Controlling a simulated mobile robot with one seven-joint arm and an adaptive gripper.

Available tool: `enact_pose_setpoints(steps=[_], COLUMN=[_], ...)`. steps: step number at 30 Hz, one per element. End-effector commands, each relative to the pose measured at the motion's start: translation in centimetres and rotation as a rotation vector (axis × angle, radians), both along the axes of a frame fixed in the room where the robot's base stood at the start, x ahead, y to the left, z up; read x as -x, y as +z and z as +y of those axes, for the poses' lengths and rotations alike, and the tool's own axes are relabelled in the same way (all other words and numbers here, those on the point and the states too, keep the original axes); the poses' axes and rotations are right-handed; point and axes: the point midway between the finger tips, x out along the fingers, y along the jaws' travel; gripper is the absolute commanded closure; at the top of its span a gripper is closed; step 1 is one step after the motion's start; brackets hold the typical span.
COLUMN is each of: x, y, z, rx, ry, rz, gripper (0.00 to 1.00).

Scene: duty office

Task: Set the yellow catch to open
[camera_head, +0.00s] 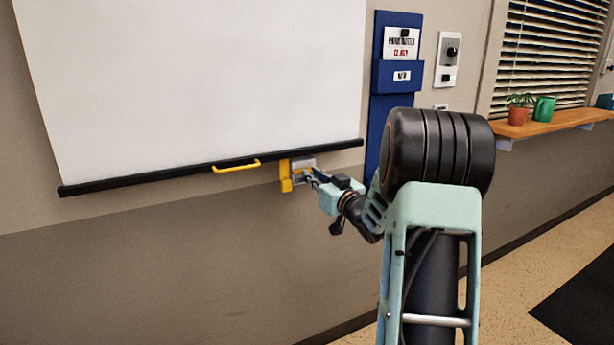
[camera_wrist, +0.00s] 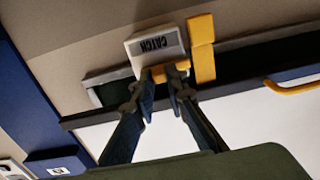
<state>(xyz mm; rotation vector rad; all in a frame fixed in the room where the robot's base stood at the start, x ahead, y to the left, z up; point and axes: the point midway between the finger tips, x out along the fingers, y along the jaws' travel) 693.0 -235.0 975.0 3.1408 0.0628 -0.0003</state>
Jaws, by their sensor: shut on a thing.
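A taller yellow bracket (camera_wrist: 202,50) stands right beside the box. In the head view the yellow bracket (camera_head: 286,176) shows on the wall at the lower edge of the white screen. My gripper (camera_head: 312,176) reaches it from the right. The fingertips hide part of the catch, and its setting cannot be read.
A white screen (camera_head: 200,80) with a black bottom bar (camera_head: 130,181) and a yellow handle (camera_head: 237,167) is left of the catch. A blue wall panel (camera_head: 398,22) is to the right. Further right is a wooden shelf (camera_head: 548,122) with pots.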

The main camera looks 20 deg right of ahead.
Motion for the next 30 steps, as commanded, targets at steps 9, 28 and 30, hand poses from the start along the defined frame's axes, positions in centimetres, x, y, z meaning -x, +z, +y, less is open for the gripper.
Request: enact_pose_setpoints(steps=[9, 28, 30], x=[0.1, 5.2, 6.8], y=[0.1, 0.1, 0.1], z=[-0.5, -0.6, -0.7], rx=[0.001, 0.002, 0.001], ry=[-0.011, -0.011, -0.012], rz=[-0.001, 0.000, 0.000], gripper=[0.70, 0.70, 0.70])
